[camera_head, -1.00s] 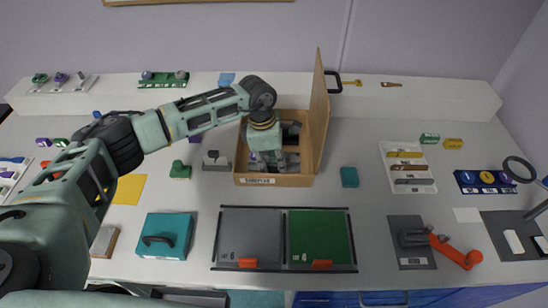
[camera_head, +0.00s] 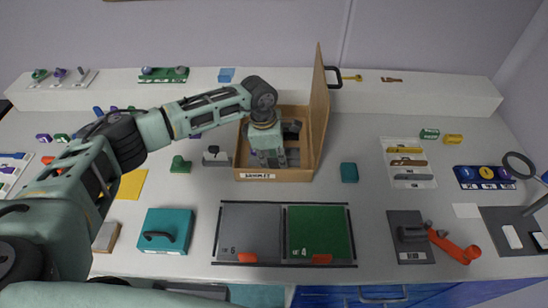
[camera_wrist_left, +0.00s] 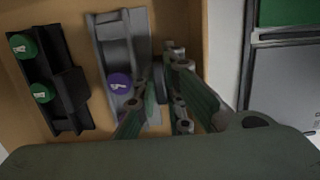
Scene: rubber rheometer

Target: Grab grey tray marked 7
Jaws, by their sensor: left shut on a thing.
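The grey tray (camera_wrist_left: 112,45) lies in the open wooden box (camera_head: 276,175), with a purple round marker (camera_wrist_left: 120,83) whose figure is hard to read. A darker tray (camera_wrist_left: 66,80) with two green round markers lies to its left in the wrist view. My left gripper (camera_head: 272,160) reaches down into the box. In the left wrist view its fingers (camera_wrist_left: 160,88) are shut on the right side of the grey tray, and they partly hide the place of contact. My right gripper is in neither view.
The box's raised lid (camera_head: 319,110) stands on its right side. In front lie a grey panel (camera_head: 250,228) and a green panel (camera_head: 319,230). A teal case (camera_head: 165,231) stands at front left. A teal block (camera_head: 349,172) stands right of the box.

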